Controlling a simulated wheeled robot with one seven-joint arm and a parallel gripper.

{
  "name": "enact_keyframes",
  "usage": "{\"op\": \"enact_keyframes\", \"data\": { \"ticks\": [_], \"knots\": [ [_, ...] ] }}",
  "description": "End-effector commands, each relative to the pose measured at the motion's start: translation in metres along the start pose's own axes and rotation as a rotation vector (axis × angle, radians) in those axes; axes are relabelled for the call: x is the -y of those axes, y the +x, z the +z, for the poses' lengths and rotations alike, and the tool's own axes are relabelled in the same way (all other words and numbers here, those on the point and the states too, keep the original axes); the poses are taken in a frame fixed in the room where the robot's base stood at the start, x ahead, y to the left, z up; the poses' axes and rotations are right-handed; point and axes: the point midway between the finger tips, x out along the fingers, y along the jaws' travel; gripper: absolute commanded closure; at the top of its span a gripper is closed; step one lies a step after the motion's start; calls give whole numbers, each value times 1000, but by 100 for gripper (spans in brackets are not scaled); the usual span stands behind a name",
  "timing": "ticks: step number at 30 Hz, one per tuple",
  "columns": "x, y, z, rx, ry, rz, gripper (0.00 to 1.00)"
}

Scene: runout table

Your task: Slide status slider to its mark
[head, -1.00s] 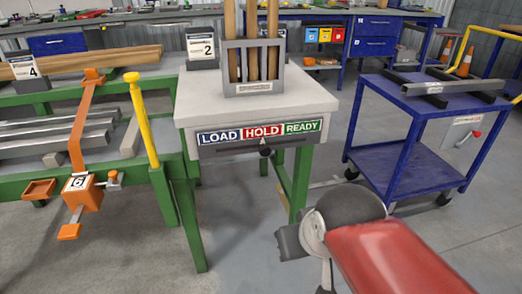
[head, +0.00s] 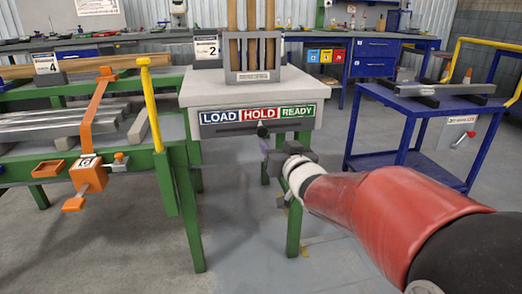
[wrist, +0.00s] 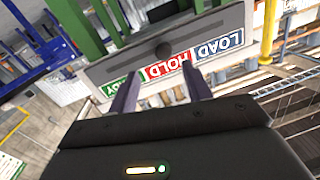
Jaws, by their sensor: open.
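The status slider is a dark knob (head: 262,131) with a pale pointer, in a dark slot on the front of a light bench. It stands under the red HOLD label (head: 257,114), between the blue LOAD label (head: 220,116) and the green READY label (head: 296,111). In the wrist view the picture is turned over, and the knob (wrist: 163,50) shows beyond and between my fingertips. My gripper (head: 270,155) is in front of and a little below the slot, to the right of the knob in the head view. Its fingers (wrist: 157,80) are apart with nothing between them.
A rack (head: 252,62) with wooden pieces stands on the bench top. A yellow post (head: 150,105) and an orange fixture (head: 88,172) marked 6 are at the left. A blue cart (head: 425,105) stands at the right. Floor in front of the bench is clear.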

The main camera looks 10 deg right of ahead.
Motion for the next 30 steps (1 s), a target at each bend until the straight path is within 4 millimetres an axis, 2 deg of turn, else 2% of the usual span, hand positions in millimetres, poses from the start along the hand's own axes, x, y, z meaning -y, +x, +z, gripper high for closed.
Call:
{"op": "enact_keyframes", "data": {
  "ticks": [5, 18, 23, 30],
  "knots": [
    [2, 13, 1, -32, 11, -33, 51],
    [4, 76, -2, -32, 9, -32, 51],
    [5, 83, -3, -33, 9, -32, 51],
    [5, 84, -3, -33, 9, -31, 52]
  ]
}}
